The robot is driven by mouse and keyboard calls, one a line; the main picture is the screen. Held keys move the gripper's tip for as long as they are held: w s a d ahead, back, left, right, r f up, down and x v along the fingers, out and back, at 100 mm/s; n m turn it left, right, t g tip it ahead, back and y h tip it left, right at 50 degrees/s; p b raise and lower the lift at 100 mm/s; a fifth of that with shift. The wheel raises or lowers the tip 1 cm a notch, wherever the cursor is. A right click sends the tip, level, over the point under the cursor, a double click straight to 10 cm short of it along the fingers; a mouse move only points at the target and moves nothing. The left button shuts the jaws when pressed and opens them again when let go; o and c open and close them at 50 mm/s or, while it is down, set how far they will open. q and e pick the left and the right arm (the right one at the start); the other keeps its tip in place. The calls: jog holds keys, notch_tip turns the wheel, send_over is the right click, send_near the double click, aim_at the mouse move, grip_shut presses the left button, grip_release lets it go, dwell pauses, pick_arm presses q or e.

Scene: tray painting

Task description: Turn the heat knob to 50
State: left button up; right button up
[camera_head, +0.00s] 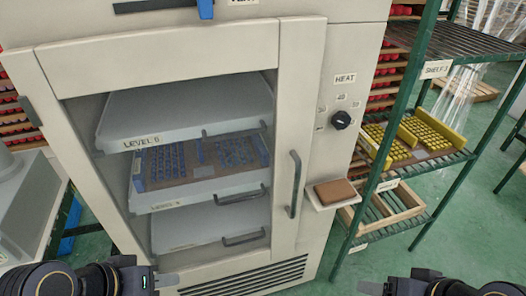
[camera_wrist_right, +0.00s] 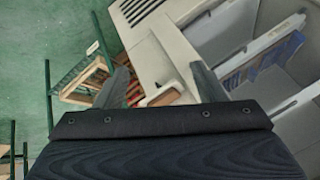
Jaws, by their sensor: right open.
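The black heat knob (camera_head: 341,119) sits on the cream front panel of the oven cabinet, right of the door and below the HEAT label (camera_head: 345,78). Small number marks surround it; 40 shows above it, and its exact setting is too small to read. My left gripper (camera_head: 165,281) is at the bottom edge, low in front of the cabinet and far from the knob; its jaw opening is unclear. My right gripper (camera_head: 372,288) is at the bottom edge, well below the knob. In the right wrist view its fingers (camera_wrist_right: 165,84) are spread with nothing held between them.
The cabinet door (camera_head: 295,183) has a handle and a window onto several trays. A small ledge (camera_head: 316,199) with a brown pad (camera_head: 335,192) juts out below the knob. A green rack (camera_head: 405,115) with yellow trays stands at right. The floor in front of the rack is clear.

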jog(key=n+t+y+b, duration=0.2)
jog(key=n+t+b, duration=0.8)
jog(key=b, duration=1.4)
send_near(344, 124)
jog(key=w+f+m+t, duration=0.1)
jog(key=w, duration=0.1)
jog(key=x, duration=0.3)
jog(key=a+x, duration=0.1)
jog(key=x, duration=0.3)
jog(key=shift+p, duration=0.4)
jog(key=shift+c, duration=0.4)
jog(key=c, duration=0.9)
jog(key=shift+m, duration=0.3)
